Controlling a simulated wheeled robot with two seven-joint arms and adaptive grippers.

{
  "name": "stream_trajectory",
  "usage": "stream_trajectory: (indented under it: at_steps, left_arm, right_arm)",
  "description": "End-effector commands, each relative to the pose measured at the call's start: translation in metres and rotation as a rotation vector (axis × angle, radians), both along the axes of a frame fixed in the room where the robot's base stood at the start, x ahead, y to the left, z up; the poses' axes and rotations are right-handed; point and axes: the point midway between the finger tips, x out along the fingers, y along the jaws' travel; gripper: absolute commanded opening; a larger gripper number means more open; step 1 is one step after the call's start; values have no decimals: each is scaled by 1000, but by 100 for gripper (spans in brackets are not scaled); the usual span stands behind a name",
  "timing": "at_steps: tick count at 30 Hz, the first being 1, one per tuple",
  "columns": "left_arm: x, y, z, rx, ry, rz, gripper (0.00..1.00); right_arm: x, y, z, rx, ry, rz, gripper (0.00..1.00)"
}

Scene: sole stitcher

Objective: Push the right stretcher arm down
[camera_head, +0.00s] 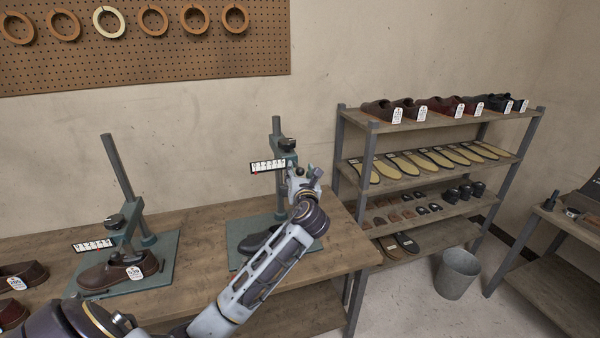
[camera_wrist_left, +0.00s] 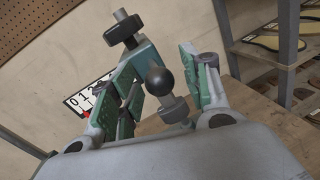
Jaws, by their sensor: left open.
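The right stretcher (camera_head: 276,126) is a green stand with a grey post and a black clamp knob (camera_head: 287,145), on the table at right. A white numbered scale (camera_head: 268,165) sticks out to its left. My left gripper (camera_head: 304,174) is at the upper part of this stretcher and hides much of it. In the left wrist view the gripper (camera_wrist_left: 165,62) is open, with a black ball knob (camera_wrist_left: 160,81) on a short stem between its fingers. Contact cannot be told. The clamp knob (camera_wrist_left: 127,27) and scale (camera_wrist_left: 90,96) show beyond the left finger. My right gripper is not in view.
A second stretcher (camera_head: 113,165) with a brown shoe (camera_head: 120,270) stands at left on the wooden table (camera_head: 205,225). A shelf rack (camera_head: 370,150) of shoes and soles and a grey bucket (camera_head: 457,273) stand at right. A pegboard (camera_head: 200,60) hangs behind.

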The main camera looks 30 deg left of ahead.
Motion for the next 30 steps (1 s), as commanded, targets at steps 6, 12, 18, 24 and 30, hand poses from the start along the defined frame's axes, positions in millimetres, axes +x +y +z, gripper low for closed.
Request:
stream_trajectory:
  at_steps: [6,12,18,24,30]
  left_arm:
    - [2,1,0,-1,-1,0,47]
    - [1,1,0,0,0,0,38]
    - [1,1,0,0,0,0,12]
    - [1,1,0,0,0,-1,0]
    - [1,1,-2,1,1,-1,0]
  right_arm:
    - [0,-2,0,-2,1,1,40]
    - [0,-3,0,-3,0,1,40]
    - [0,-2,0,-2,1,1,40]
    - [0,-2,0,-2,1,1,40]
    - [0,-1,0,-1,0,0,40]
